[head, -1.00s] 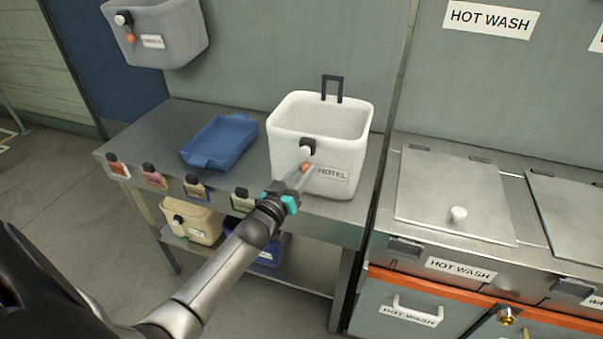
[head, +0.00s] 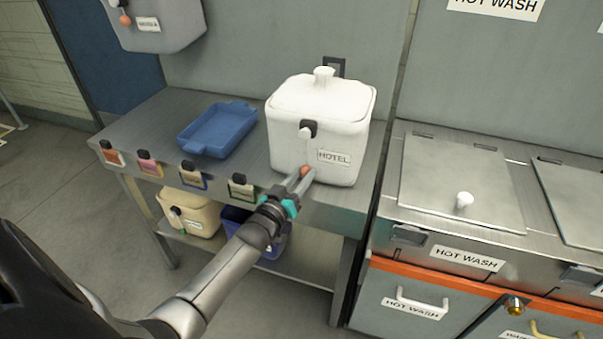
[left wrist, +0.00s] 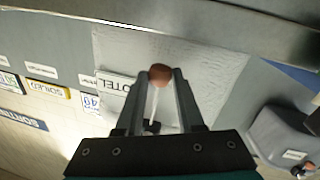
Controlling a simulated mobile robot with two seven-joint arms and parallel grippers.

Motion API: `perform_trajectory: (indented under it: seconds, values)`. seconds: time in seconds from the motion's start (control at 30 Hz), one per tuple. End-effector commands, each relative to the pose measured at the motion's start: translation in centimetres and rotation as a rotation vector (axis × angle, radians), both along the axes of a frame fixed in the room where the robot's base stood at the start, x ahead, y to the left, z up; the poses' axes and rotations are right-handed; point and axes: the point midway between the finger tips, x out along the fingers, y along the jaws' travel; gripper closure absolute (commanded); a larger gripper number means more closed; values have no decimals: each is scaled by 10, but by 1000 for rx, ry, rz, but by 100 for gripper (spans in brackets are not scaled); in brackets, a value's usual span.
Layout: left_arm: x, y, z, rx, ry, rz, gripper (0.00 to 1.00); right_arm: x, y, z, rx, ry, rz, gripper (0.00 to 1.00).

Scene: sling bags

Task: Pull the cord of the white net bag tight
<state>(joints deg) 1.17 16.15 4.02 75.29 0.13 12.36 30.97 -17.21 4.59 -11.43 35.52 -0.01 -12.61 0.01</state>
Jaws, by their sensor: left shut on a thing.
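The white net bag (head: 290,142) stands on the metal shelf, labelled HOTEL. Its top is drawn shut into a gathered knot, and a black cord lock with a white piece (head: 306,132) sits on its front. My left gripper (head: 303,178) is in front of the bag's lower front and shut on the orange-brown cord ball (head: 305,171). In the left wrist view the ball (left wrist: 160,74) is between the fingertips, with a pale cord running from it toward the dark cord lock (left wrist: 152,127). My right gripper is in neither view.
A blue tray (head: 217,130) lies on the shelf (head: 165,108) left of the bag. A grey bag (head: 155,28) hangs at upper left. Beige (head: 190,215) and blue bins stand below. HOT WASH units (head: 450,190) stand at right.

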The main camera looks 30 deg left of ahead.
Motion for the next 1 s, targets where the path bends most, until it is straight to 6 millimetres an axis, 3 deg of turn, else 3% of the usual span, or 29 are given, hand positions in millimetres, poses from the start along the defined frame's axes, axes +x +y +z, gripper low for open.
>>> perform_trajectory:
  seconds: [0.07,0.37,0.4,0.6,0.67,1.0]
  values:
    - [0,0,-9,0,4,0,100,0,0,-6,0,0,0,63]
    - [0,0,-8,0,4,0,100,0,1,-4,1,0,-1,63]
    - [0,0,-8,0,4,0,60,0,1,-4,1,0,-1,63]
    - [0,0,-7,0,3,0,37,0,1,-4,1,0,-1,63]
    - [0,0,-7,0,2,0,32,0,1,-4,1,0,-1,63]
    - [-4,-1,-6,0,1,0,32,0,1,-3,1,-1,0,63]
